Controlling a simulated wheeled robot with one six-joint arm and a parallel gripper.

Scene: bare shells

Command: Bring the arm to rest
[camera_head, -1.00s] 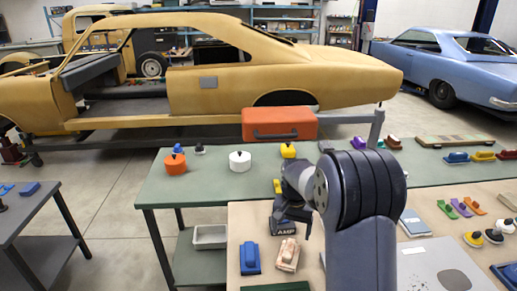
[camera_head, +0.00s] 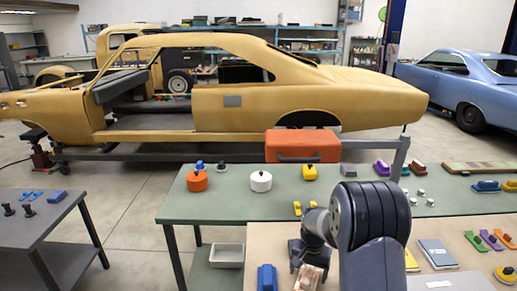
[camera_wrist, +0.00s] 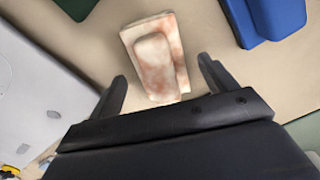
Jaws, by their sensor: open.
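My gripper (camera_head: 303,256) hangs over the near beige tabletop in the head view, with my arm bent above it. In the wrist view my gripper (camera_wrist: 162,70) has its two dark fingers apart, with nothing between them. A marbled pink and white block (camera_wrist: 155,55) lies on the tabletop ahead of the fingers; it also shows under my gripper in the head view (camera_head: 309,279). A blue block (camera_wrist: 275,17) lies to its right in the wrist view. Whether the fingers touch anything below is not visible, but they look clear.
The beige tabletop (camera_head: 262,238) also bears a notebook (camera_head: 437,254) and several coloured blocks. A grey table (camera_head: 45,235) stands left, with open floor between. A yellow car shell (camera_head: 375,95) stands behind.

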